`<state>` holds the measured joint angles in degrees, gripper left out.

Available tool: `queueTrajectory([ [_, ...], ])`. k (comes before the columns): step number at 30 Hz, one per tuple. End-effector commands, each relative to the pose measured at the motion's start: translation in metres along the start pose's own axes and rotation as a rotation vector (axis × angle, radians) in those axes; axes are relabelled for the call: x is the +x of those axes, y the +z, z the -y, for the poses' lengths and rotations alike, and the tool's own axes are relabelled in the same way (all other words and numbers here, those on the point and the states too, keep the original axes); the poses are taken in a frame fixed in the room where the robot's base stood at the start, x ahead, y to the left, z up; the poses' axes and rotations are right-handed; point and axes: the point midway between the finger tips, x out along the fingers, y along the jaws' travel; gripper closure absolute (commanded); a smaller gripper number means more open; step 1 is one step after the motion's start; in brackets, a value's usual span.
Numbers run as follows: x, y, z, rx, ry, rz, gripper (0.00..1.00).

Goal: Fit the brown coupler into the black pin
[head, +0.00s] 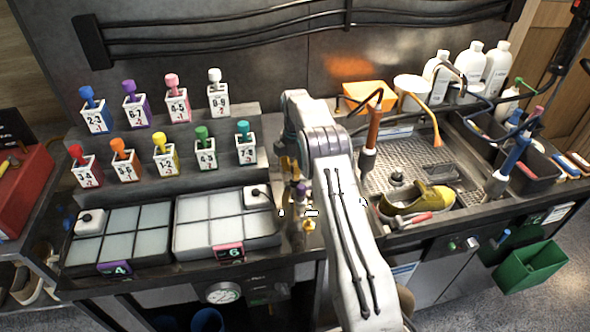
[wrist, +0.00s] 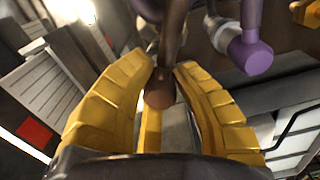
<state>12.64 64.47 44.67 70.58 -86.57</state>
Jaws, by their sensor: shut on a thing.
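In the wrist view my gripper's yellow fingers (wrist: 168,72) are shut around a brown piece, which looks like the brown coupler (wrist: 160,92). Its round end shows between the fingers, and a brown shaft rises behind it. A purple coupler (wrist: 257,53) hangs close by on the right, apart from the fingers. In the head view my arm covers most of the gripper and the brown coupler. A purple piece (head: 300,191) shows just left of my arm. I cannot tell which piece is the black pin.
Left of my arm stand two trays (head: 181,244) and stepped shelves (head: 180,160) with numbered bottles. To the right are a sink grate (head: 428,158) with a yellow shoe (head: 425,200), a brown-handled hose tool (head: 373,128) and white bottles (head: 497,65).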

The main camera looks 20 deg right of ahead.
Motion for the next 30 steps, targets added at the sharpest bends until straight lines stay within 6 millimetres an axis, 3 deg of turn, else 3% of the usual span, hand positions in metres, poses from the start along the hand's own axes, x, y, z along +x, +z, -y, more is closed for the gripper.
queueTrajectory([
  [15, 0.0117, 0.0000, -0.0001, 0.000, 0.001, 0.000, 1.00],
  [16, 0.0108, 0.0000, -0.0002, 0.000, 0.001, 0.000, 0.73],
  [23, 0.0106, 0.0000, -0.0001, 0.000, 0.001, 0.000, 0.52],
  [30, 0.0106, 0.0000, 0.0000, 0.000, 0.000, 0.000, 0.51],
])
